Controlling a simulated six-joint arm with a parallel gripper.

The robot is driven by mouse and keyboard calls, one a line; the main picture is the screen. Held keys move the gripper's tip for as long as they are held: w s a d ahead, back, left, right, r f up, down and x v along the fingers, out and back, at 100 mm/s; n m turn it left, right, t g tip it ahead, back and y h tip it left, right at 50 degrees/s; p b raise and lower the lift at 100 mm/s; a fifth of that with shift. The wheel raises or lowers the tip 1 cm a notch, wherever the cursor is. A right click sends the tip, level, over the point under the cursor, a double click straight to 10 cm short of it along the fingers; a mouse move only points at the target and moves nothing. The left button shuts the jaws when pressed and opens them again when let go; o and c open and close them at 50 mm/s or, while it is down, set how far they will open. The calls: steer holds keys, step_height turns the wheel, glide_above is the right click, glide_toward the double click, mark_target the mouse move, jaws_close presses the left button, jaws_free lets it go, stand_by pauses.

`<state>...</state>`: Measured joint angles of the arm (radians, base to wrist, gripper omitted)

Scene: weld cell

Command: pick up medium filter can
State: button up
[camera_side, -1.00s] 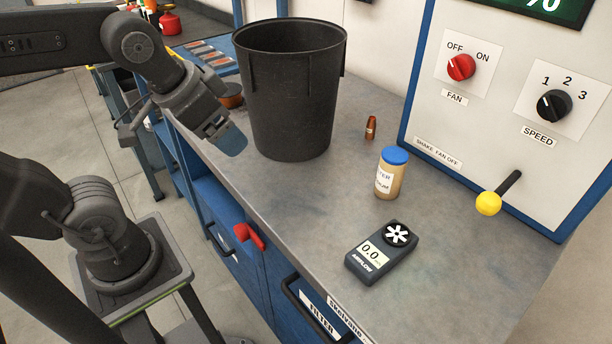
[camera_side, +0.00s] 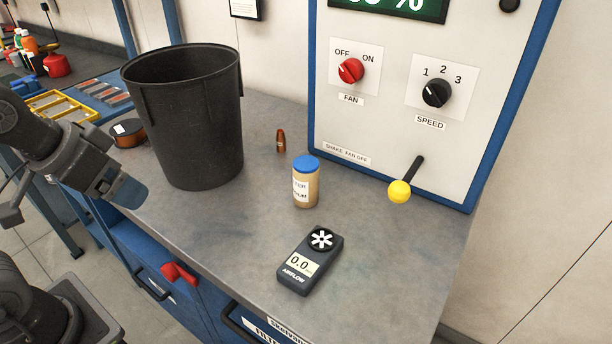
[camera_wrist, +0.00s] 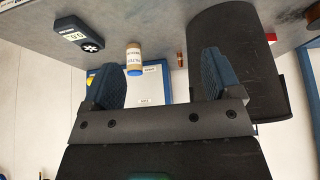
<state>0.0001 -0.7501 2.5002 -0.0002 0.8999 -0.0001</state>
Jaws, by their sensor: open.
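The filter can (camera_side: 306,187) is a tan jar with a blue lid and a partly readable white label. It stands upright on the grey bench, right of the black bin. My gripper (camera_side: 127,190) is at the bench's left edge in the side view, left of the bin and well away from the can. In the wrist view, my gripper (camera_wrist: 160,80) has its two blue fingers spread with nothing held. The can (camera_wrist: 134,57) shows beyond and between the fingers, nearer the left one, lid downward in that picture.
A small copper-coloured bottle (camera_side: 281,141) is behind the can, an airflow meter (camera_side: 311,262) in front. A yellow-knobbed lever (camera_side: 400,190) projects from the control panel (camera_side: 385,130). A red handle (camera_side: 180,273) sits at the front edge.

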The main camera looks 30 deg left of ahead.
steer(key=shift+o, duration=0.2)
steer(key=shift+r, duration=0.1)
steer(key=w+d+r+m+g, duration=0.1)
steer(key=w+d+r+m, duration=0.1)
steer(key=w+r+m, duration=0.45)
steer(key=m+g, duration=0.5)
steer(key=m, duration=0.7)
glide_above(305, 161)
step_height(305, 161, down, 7)
steer(key=shift+r, duration=0.1)
step_height(305, 161, down, 8)
steer(key=shift+r, duration=0.1)
steer(key=shift+s+d+f, duration=0.1)
steer(key=shift+s+f, duration=0.05)
steer(key=shift+f, duration=2.7)
steer(key=shift+c, duration=0.4)
